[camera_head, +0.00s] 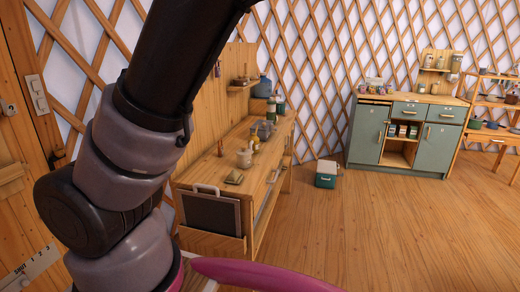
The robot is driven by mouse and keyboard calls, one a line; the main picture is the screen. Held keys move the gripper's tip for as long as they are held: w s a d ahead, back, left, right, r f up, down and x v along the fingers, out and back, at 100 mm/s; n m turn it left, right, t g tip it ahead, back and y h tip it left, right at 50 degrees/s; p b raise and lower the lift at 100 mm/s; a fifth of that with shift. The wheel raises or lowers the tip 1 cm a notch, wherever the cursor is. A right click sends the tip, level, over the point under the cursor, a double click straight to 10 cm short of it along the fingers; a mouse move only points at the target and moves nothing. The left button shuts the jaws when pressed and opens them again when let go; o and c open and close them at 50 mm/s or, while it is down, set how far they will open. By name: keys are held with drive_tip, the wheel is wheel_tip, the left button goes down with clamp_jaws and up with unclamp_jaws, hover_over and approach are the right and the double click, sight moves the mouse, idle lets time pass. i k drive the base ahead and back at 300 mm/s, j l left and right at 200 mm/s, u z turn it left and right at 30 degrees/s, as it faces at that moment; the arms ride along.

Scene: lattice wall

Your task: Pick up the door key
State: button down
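I cannot make out the door key in the head view. My gripper is not in view; only dark and grey-mauve links of my arm cross the left side and hide part of the wall and bench behind them. A wooden door or panel (20,150) stands at the far left. A small dark fitting (57,158) sits at its right side, and a plate marked "SHUT 1 2 3" (30,268) is low on it.
A wooden bench (222,165) with jars and small items runs along the lattice wall. A green box (326,174) stands on the floor. A green cabinet (436,146) and open shelves (490,125) are at the back right. The wooden floor (390,235) is clear at the right.

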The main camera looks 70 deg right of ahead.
sight(220, 148)
drive_tip(key=z, duration=2.15)
drive_tip(key=i+j, duration=0.1)
drive_tip(key=i, duration=0.7)
drive_tip(key=j+z, duration=0.05)
